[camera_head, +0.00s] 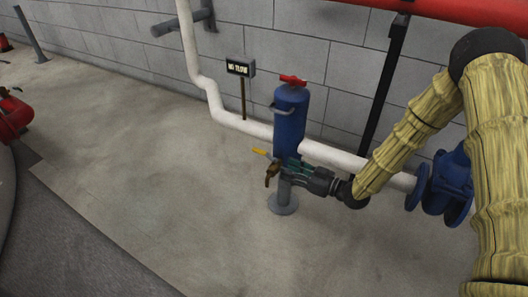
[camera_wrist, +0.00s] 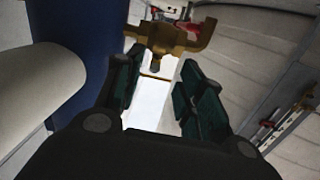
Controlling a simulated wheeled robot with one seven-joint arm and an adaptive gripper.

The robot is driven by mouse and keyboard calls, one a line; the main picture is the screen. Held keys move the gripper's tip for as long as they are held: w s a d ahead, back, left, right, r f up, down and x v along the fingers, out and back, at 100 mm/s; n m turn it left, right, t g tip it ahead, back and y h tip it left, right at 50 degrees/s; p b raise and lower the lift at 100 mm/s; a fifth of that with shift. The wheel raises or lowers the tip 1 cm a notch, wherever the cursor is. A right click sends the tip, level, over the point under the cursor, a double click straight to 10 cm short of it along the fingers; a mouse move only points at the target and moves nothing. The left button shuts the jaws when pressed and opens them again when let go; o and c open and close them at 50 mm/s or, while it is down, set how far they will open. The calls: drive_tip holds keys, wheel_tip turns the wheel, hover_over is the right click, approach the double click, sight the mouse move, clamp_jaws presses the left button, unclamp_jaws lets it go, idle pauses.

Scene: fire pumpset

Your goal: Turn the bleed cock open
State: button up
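The bleed cock is a small brass fitting (camera_head: 271,175) with a yellow lever (camera_head: 260,152), low on the left side of the blue upright vessel (camera_head: 290,118). In the wrist view the brass body of the cock (camera_wrist: 165,38) lies just beyond the fingertips, with its bent spout to the right. The lever cannot be made out clearly there. My gripper (camera_head: 285,167) is at the vessel's lower part, close to the cock. In the wrist view my gripper (camera_wrist: 160,72) is open, its two green-black fingers apart with nothing held between them.
A white pipe (camera_head: 342,159) runs along the wall behind the vessel, and shows large at the wrist view's left (camera_wrist: 35,85). A blue flanged valve (camera_head: 440,188) stands to the right. A sign (camera_head: 240,68) stands behind. The floor (camera_head: 170,190) left of the vessel is clear.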

sight(267, 154)
drive_tip(key=shift+n+y, duration=0.5)
drive_tip(key=shift+n, duration=0.1)
drive_tip(key=b+x, duration=0.1)
drive_tip(key=x, duration=0.2)
drive_tip(key=r+b+x, duration=0.1)
drive_tip(key=b+x, duration=0.1)
drive_tip(key=x, duration=0.1)
drive_tip(key=b+x, duration=0.1)
drive_tip(key=x, duration=0.3)
drive_tip(key=shift+w+d+r, duration=0.2)
drive_tip(key=shift+w+r, duration=0.05)
drive_tip(key=shift+r, duration=0.15)
drive_tip(key=shift+w+a+r+b, duration=0.15)
drive_tip(key=shift+w+a+b, duration=0.15)
drive_tip(key=shift+a+b, duration=0.15)
drive_tip(key=shift+c, duration=0.2)
clamp_jaws()
